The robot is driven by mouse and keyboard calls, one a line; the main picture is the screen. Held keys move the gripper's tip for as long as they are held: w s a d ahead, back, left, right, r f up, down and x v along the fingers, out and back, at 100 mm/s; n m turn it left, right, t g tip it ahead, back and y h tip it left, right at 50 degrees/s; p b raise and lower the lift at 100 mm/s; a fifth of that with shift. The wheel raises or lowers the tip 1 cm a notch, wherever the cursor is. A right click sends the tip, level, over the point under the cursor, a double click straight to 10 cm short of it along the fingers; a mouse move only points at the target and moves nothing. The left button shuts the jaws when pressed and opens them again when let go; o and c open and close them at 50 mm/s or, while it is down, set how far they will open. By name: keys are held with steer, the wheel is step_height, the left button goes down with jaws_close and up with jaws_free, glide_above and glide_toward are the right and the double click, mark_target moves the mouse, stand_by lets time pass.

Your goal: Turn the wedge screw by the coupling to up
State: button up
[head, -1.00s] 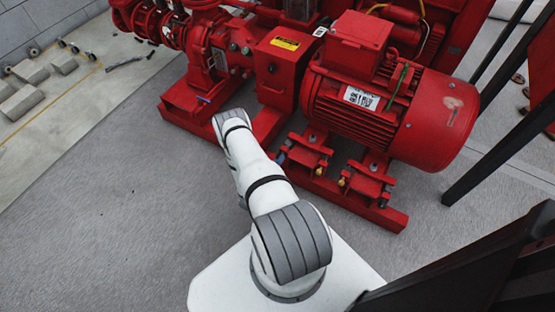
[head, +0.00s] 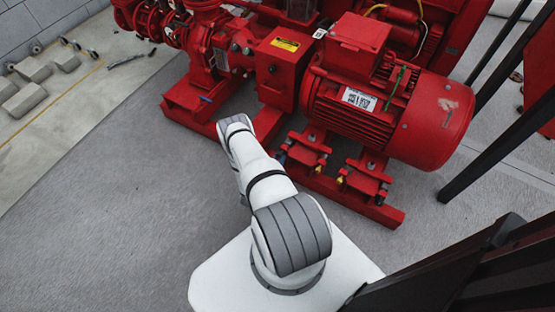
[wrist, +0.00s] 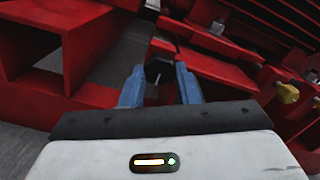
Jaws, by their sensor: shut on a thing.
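In the wrist view the two blue fingers of my gripper (wrist: 159,69) point forward beside the red pump frame. A small dark piece (wrist: 157,73) shows between the fingertips, and my gripper is shut on it. It appears to be the wedge screw, but it is too small and dark to read which way it is turned. In the head view my arm hides the gripper and the screw. The red coupling guard box (head: 283,70), with a yellow label, stands between the pump and the red motor (head: 395,105).
Red motor feet with small yellow-tipped screws stand at the motor's near side; one yellow screw (wrist: 288,93) shows at right in the wrist view. The red base rail (head: 370,207) runs along the front. Grey floor (head: 110,190) is clear at left. Dark posts stand at right.

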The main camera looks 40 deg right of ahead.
steer(key=shift+s, duration=0.15)
steer(key=o, duration=1)
steer(key=shift+a, duration=0.1)
steer(key=p+v, duration=0.2)
steer(key=v, duration=0.5)
steer(key=shift+a, duration=0.3)
